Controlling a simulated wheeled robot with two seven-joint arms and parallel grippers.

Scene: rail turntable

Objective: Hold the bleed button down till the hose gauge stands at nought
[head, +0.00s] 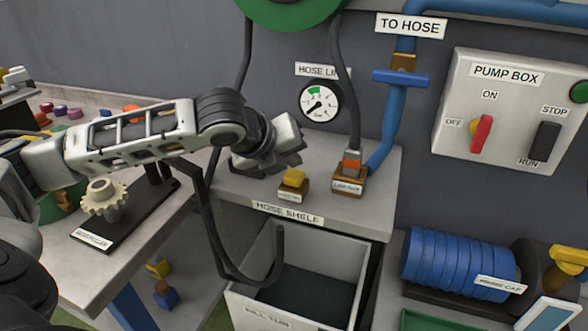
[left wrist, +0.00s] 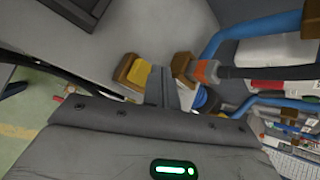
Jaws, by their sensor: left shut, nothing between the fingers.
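The yellow bleed button (head: 294,177) sits on a small brown block on the hose shelf. In the left wrist view the button (left wrist: 140,72) lies just left of my fingertips; I cannot tell whether they touch it. The round hose gauge (head: 320,103) is on the wall above, white with a green band at its upper left. Its dark needle seems to point down and left; the figures are too small to read. My left gripper (head: 297,150) is shut and empty, just above and behind the button; its fingers also show in the left wrist view (left wrist: 161,85). My right gripper is out of view.
A black hose with an orange coupling (head: 352,163) stands right of the button, next to the blue pipe (head: 384,140). The pump box (head: 505,110) is on the wall at right. A grey tub (head: 345,257) stands below the shelf (head: 372,190). A gear stands on the left bench.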

